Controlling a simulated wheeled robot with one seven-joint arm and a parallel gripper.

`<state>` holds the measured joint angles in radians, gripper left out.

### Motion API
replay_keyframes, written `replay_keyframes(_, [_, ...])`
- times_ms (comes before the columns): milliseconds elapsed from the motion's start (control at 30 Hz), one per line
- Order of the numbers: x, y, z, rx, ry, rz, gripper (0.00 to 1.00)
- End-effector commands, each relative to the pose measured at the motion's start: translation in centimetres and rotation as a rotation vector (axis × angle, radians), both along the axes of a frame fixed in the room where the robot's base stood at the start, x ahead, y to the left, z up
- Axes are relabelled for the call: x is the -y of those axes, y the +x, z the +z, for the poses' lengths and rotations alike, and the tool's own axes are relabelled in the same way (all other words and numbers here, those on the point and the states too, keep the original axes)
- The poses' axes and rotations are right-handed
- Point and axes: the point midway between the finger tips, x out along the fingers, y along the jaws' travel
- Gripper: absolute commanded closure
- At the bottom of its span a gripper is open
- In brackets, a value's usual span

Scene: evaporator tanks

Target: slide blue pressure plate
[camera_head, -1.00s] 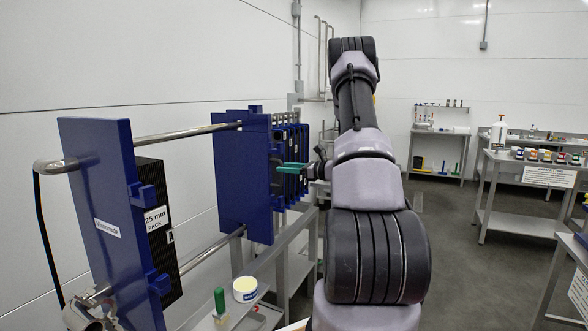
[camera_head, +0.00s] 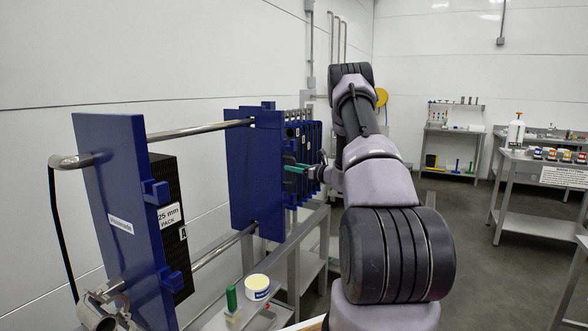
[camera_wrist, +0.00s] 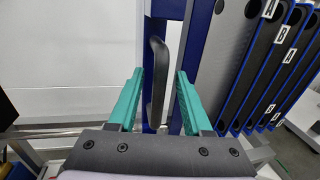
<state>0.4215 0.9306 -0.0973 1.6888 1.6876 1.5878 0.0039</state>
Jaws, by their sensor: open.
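The blue pressure plate (camera_head: 252,170) hangs upright on two horizontal steel rails, in the middle of the head view. In the wrist view its blue edge (camera_wrist: 176,45) stands upright, with a grey bar handle (camera_wrist: 156,62) on it. My gripper (camera_head: 296,167) is to the right of the plate, its green fingers pointing left toward it. In the wrist view my gripper (camera_wrist: 160,76) is open, and the handle's lower part appears between the two fingers. I cannot tell whether either finger touches it. Part of the plate's right side is hidden by the fingers.
A blue end plate (camera_head: 122,215) with a black 25 mm pack (camera_head: 168,220) stands at the left. Several blue-edged plates marked with letters (camera_wrist: 268,75) are right of the handle. A white tub (camera_head: 256,288) and green-handled tool (camera_head: 231,300) sit on the lower shelf.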

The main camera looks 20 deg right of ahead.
Motion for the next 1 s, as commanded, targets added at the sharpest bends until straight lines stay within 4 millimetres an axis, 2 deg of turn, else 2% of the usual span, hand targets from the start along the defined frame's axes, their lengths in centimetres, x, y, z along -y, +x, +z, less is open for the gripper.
replay_keyframes(300, [-0.12, 0.28, -0.02, -0.001, 0.0, 0.0, 0.5])
replay_keyframes(367, [-0.12, 0.28, -0.02, -0.001, 0.0, 0.0, 0.7])
replay_keyframes(433, [-0.12, 0.28, -0.02, -0.001, 0.0, 0.0, 0.96])
replay_keyframes(467, [-0.12, 0.28, -0.02, -0.001, 0.0, 0.0, 1.0])
replay_keyframes(1000, [-0.11, 0.26, -0.01, 0.0, -0.001, 0.0, 1.0])
